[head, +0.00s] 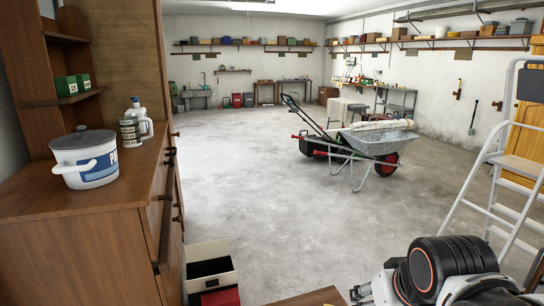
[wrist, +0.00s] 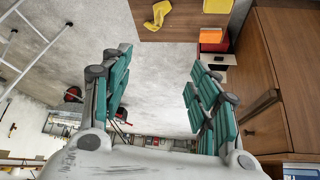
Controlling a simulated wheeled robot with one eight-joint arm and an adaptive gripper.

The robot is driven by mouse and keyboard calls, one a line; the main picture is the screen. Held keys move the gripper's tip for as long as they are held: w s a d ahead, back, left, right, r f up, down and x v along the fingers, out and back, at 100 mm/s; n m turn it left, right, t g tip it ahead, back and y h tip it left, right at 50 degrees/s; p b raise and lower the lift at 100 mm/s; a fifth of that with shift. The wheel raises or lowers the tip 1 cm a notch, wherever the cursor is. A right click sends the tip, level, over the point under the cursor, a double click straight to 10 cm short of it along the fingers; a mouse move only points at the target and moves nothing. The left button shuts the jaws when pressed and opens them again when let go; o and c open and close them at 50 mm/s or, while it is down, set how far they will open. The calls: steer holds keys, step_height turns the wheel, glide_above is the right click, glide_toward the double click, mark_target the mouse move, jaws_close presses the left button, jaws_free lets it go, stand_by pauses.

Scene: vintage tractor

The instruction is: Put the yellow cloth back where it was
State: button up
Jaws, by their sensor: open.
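My gripper (wrist: 160,65) is open and empty in the wrist view, its teal-padded fingers spread wide apart. A crumpled yellow cloth (wrist: 157,14) lies on a brown wooden surface (wrist: 185,22) at the top of the wrist view, beyond the fingertips and apart from them. A brighter yellow flat item (wrist: 217,5) lies to its right, cut off by the frame edge; I cannot tell what it is. An orange block-like item (wrist: 210,35) sits just below that. The head view shows my arm at bottom right, but not the cloth.
A wooden cabinet (head: 85,225) stands at left with a white pot (head: 84,160) and bottles on top. A cream box (head: 209,268) stands on the floor beside it. A stepladder (head: 500,165) is at right and a wheelbarrow (head: 372,143) farther back. The middle floor is clear.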

steer(key=shift+t, duration=0.5)
steer(key=shift+s+f, duration=0.2)
steer(key=shift+s, duration=0.5)
steer(key=shift+s+f, duration=0.25)
steer(key=shift+s, duration=0.4)
steer(key=shift+s+f, duration=0.2)
steer(key=shift+s, duration=0.5)
